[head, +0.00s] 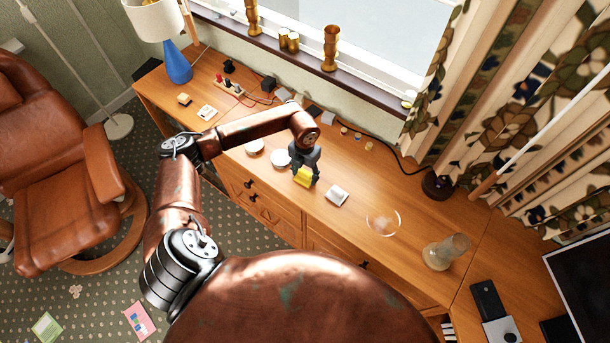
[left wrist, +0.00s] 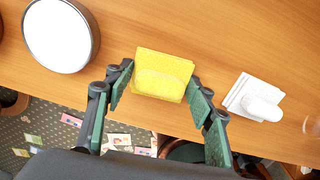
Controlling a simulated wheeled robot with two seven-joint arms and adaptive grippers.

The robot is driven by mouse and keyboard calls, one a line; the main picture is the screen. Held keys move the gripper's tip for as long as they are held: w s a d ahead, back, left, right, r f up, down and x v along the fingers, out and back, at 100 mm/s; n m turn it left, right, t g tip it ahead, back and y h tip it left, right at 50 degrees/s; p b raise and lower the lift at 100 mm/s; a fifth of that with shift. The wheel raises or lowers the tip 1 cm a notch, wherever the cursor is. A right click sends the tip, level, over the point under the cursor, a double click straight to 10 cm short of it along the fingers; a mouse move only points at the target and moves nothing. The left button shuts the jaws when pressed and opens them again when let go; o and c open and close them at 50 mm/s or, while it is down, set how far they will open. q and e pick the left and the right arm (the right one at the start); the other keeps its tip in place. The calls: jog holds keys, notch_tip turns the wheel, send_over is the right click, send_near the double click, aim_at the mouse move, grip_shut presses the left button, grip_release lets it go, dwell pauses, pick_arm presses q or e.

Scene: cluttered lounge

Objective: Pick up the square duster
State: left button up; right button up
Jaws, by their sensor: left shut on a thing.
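The yellow square duster (head: 302,177) is at my left gripper (head: 306,173), over the front part of the wooden desk. In the left wrist view the duster (left wrist: 163,73) sits between the two green-padded fingers of the gripper (left wrist: 160,90). The gripper is shut on it, with the fingers at its left and right sides. Its underside is hidden, and I cannot tell whether it touches the desk. My right gripper is not in view.
A white square item with a raised part (head: 337,195) lies just right of the duster. Round white-topped tins (head: 280,158) stand to the left. A clear glass bowl (head: 382,222) and a glass vase (head: 445,252) are farther right on the desk (head: 420,205).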

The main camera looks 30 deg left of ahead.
pick_arm(q)
jog(key=shift+r, duration=0.65)
jog(key=s+d+r+p, duration=0.1)
jog(key=s+d+r, duration=0.1)
jog(key=s+r, duration=0.9)
jog(key=s, duration=0.2)
jog(key=shift+s+d+r, duration=0.3)
jog(key=shift+s+r, duration=0.05)
jog(key=shift+s, duration=0.05)
jog(key=o, duration=0.5)
jog(key=c, duration=0.4)
